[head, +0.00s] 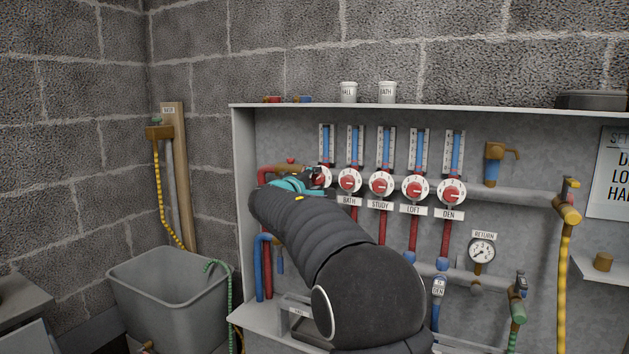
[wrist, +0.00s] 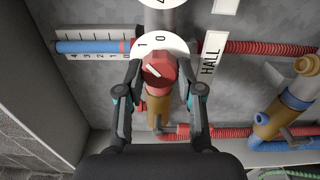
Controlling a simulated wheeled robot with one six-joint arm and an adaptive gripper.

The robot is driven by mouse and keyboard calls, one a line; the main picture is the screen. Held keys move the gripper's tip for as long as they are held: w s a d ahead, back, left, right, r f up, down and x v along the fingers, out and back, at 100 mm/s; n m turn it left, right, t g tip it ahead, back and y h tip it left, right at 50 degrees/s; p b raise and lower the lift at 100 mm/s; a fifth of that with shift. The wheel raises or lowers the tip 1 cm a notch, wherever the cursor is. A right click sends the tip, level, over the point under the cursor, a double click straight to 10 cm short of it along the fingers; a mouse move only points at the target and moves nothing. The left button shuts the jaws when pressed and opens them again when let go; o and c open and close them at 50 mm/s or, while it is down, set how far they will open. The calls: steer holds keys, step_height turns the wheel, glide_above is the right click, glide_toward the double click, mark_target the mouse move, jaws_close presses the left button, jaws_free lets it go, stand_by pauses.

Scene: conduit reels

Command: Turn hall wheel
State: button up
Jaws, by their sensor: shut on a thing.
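The hall wheel is a red knob (wrist: 158,68) with a white pointer mark on a white numbered dial (wrist: 172,44). The digits 0 and 1 show in the wrist view, beside a HALL label (wrist: 211,53). My gripper (wrist: 159,74) has one finger on each side of the red knob and is shut on it. In the head view, my gripper (head: 306,180) is at the leftmost wheel of the row and hides part of it. The hall gauge (wrist: 92,47) has a blue column with a red part near the dial.
The BATH wheel (head: 349,181), STUDY wheel (head: 381,185), LOFT wheel (head: 415,188) and DEN wheel (head: 452,192) stand close to the right. A brass-coloured valve (wrist: 157,108) and red pipes lie near the fingers. The cabinet's left wall (head: 244,160) is close. A grey tub (head: 165,300) stands left.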

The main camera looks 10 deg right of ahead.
stand_by(0.4)
steer(key=o, duration=1.1)
steer(key=shift+o, duration=0.2)
steer(key=v, duration=1.2)
steer(key=shift+n, duration=0.3)
